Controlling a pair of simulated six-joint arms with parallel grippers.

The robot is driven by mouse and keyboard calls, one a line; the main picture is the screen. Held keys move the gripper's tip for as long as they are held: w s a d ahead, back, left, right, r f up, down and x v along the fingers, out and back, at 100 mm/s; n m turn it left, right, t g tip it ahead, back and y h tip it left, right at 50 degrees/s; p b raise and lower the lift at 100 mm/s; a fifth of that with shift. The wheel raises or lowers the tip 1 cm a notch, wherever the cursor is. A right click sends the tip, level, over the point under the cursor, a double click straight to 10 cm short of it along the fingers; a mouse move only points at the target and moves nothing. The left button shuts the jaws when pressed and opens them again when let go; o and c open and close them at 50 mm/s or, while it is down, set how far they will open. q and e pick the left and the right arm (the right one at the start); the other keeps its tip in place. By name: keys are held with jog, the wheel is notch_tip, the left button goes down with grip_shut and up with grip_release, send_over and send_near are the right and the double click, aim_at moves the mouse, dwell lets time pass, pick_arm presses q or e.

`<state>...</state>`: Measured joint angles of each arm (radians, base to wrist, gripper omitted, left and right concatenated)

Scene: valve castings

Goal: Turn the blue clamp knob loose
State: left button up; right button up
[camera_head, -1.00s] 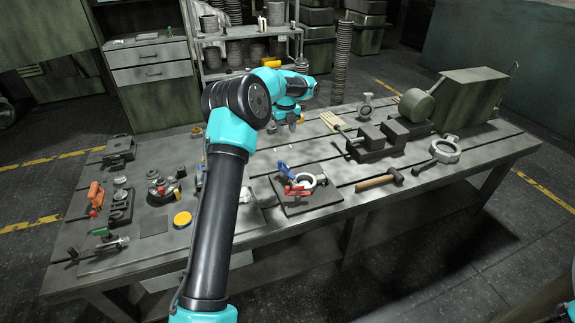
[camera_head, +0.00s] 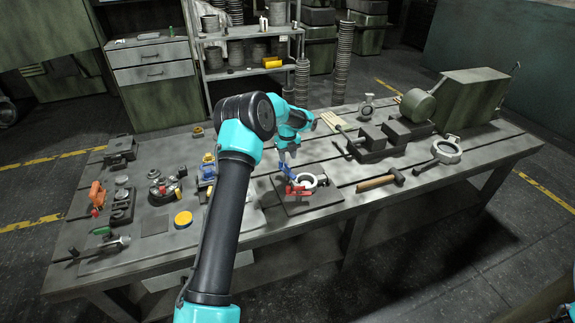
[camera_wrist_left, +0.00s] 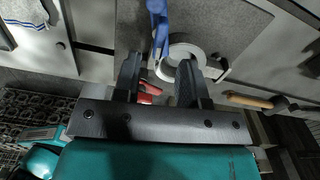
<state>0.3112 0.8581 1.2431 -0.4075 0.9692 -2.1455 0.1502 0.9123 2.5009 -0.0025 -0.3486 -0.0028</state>
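The blue clamp knob (camera_head: 285,168) stands on a clamp fixture with a white ring-shaped casting (camera_head: 308,181) and a red handle (camera_head: 297,190), on a dark square plate (camera_head: 300,205). In the left wrist view, the blue clamp part (camera_wrist_left: 158,22) is at the top centre, the white ring (camera_wrist_left: 180,52) below it and the red handle (camera_wrist_left: 148,90) lower. My left gripper (camera_head: 286,157) is just above and behind the knob. Its fingers (camera_wrist_left: 160,78) are apart with nothing clearly held between them. My right gripper is out of view.
A wooden-handled hammer (camera_head: 380,182) lies right of the plate. A dark vise-like block (camera_head: 372,142) and a white ring with a handle (camera_head: 446,150) are farther right.

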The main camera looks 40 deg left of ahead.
aim_at(287, 165)
pick_arm(q)
jog(key=shift+f, duration=2.4)
grip_shut()
